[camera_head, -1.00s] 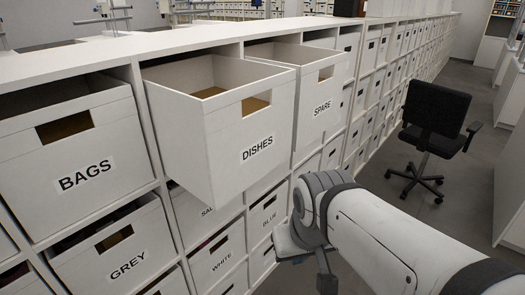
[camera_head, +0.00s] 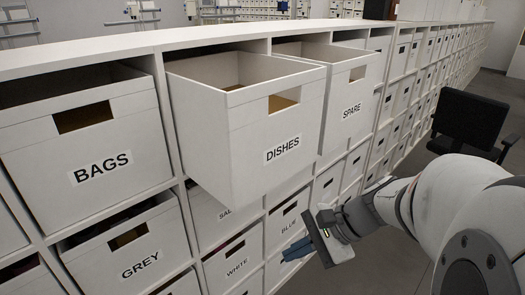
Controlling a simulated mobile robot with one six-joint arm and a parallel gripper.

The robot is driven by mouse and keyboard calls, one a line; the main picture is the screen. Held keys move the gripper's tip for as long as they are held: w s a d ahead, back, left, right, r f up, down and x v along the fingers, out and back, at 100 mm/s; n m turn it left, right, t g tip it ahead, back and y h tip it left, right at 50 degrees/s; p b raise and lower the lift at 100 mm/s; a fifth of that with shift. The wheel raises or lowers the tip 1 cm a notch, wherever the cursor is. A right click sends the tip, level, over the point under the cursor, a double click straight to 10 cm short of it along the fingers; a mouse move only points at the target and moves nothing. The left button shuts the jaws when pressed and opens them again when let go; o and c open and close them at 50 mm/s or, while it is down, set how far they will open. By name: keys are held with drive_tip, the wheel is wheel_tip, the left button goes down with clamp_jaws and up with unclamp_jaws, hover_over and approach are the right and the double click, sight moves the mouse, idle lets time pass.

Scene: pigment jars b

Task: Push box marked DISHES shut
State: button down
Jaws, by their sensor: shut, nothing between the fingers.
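The white box marked DISHES (camera_head: 245,145) sticks well out of its shelf compartment, with its open top and front handle cutout showing. Its front faces the lower right. My gripper (camera_head: 296,250) is low and to the right of the DISHES box, in front of the lower boxes in the picture. Its bluish fingers point left, and it is shut and empty. It appears apart from the DISHES box.
The SPARE box (camera_head: 352,100) beside DISHES also sticks out. The BAGS box (camera_head: 85,140) is on the left, with the GREY box (camera_head: 130,255) below it. A black chair (camera_head: 470,120) stands at right on the open floor.

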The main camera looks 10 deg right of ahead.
drive_tip(key=w+d+m+t+y+b, duration=0.1)
drive_tip(key=w+d+m+t+y, duration=0.2)
drive_tip(key=w+d+m+t, duration=0.3)
drive_tip(key=m+t+h+b, duration=0.1)
drive_tip(key=m+t+b, duration=0.1)
drive_tip(key=m+t, duration=0.55)
approach(294, 172)
drive_tip(key=shift+m+g, duration=0.65)
drive_tip(key=shift+m, duration=0.2)
drive_tip(key=p+x, duration=0.1)
drive_tip(key=x, duration=0.1)
drive_tip(key=p+x, duration=0.1)
drive_tip(key=x, duration=0.1)
drive_tip(key=r+p+x, duration=0.1)
drive_tip(key=x, duration=0.1)
drive_tip(key=shift+w, duration=0.4)
